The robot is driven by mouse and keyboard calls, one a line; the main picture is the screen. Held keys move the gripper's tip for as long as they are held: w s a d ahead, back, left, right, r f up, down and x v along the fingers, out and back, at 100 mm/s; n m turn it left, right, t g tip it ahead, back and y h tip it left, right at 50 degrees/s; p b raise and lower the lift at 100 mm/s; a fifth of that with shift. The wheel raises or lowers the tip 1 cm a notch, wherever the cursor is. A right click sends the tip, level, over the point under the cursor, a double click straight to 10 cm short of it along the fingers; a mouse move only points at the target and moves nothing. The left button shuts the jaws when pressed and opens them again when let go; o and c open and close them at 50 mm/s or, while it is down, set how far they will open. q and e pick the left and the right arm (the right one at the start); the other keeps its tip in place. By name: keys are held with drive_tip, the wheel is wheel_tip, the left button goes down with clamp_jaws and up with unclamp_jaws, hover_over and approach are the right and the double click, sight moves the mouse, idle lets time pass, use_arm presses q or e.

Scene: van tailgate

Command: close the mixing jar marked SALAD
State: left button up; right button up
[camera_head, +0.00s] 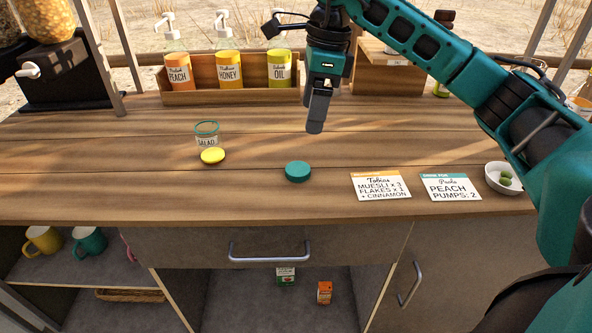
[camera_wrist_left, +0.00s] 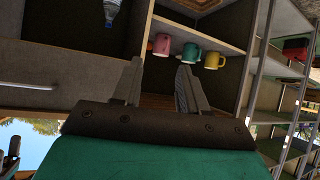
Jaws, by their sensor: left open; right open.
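The glass jar marked SALAD (camera_head: 207,136) stands upright on the counter, left of centre in the head view, with a teal rim and no lid on it. A yellow lid (camera_head: 213,156) lies flat just in front of it. A teal lid (camera_head: 298,171) lies flat on the counter to the right. My right gripper (camera_head: 315,126) hangs above the counter, behind and above the teal lid, open and empty. My left gripper (camera_wrist_left: 160,85) shows only in the left wrist view, open and empty, facing the shelf under the counter.
Pump bottles marked PEACH (camera_head: 180,76), HONEY (camera_head: 229,73) and OIL (camera_head: 280,70) stand in a wooden rack (camera_head: 230,92) at the back. A Tobias card (camera_head: 381,186), a Paula card (camera_head: 450,187) and a white bowl (camera_head: 492,181) lie right. A yellow mug (camera_head: 42,240) and teal mug (camera_head: 89,241) sit below.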

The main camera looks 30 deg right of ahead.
drive_tip(key=shift+f, duration=0.1)
drive_tip(key=b, duration=0.1)
hover_over(299, 168)
drive_tip(key=s, duration=0.1)
drive_tip(key=f, duration=0.4)
drive_tip(key=d+f, duration=0.1)
drive_tip(key=f, duration=0.2)
drive_tip(key=shift+f, duration=0.1)
drive_tip(key=shift+a+f, duration=0.1)
drive_tip(key=shift+f, duration=0.15)
drive_tip(key=f, duration=0.3)
drive_tip(key=f+b, duration=0.1)
drive_tip(key=f, duration=0.1)
drive_tip(key=shift+w+a, duration=0.4)
drive_tip(key=shift+r, duration=0.1)
drive_tip(key=c, duration=1.1)
